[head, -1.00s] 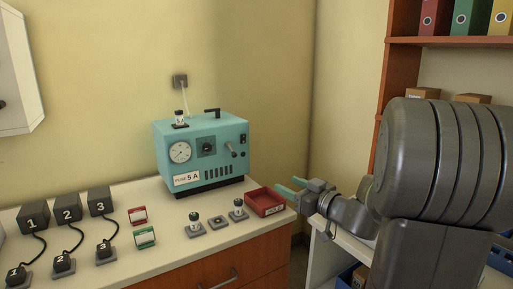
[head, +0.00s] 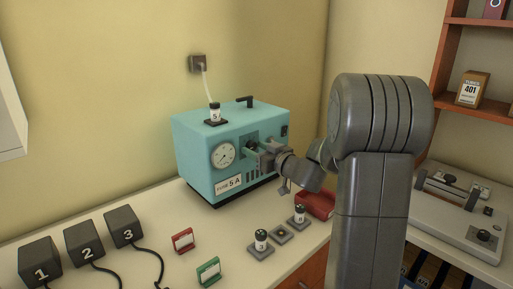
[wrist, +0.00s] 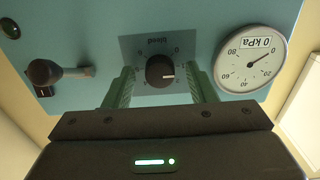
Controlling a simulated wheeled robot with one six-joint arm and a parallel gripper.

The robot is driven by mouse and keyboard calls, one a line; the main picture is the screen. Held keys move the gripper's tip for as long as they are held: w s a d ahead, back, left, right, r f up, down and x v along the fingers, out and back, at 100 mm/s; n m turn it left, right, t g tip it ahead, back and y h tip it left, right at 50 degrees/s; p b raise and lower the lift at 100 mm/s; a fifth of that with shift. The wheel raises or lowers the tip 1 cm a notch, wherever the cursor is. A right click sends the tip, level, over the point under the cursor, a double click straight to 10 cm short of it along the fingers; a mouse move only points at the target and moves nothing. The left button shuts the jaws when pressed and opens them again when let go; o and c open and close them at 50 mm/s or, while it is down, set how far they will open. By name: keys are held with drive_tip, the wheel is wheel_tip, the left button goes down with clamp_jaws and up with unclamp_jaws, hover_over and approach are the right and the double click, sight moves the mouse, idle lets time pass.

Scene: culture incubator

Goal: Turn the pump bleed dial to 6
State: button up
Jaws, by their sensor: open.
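The teal pump box (head: 196,153) stands on the counter. Its black bleed dial (wrist: 160,71) shows in the wrist view, upside down, on a grey plate marked "bleed" (wrist: 153,44). The numbers on the plate are too small to read surely, and so is the setting. My gripper (wrist: 160,84) is open, with one green finger on each side of the dial; I cannot tell whether they touch it. In the head view my gripper (head: 262,150) is at the box front and mostly hides the dial.
A gauge (wrist: 250,60) reading near 0 kPa is beside the dial, and a lever with a dark knob (wrist: 45,72) is on the other side. A red tray (head: 317,205), vials on bases (head: 261,240) and numbered black blocks (head: 84,239) stand on the counter.

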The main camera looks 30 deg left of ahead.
drive_tip(key=c, duration=1)
drive_tip(key=shift+o, duration=0.2)
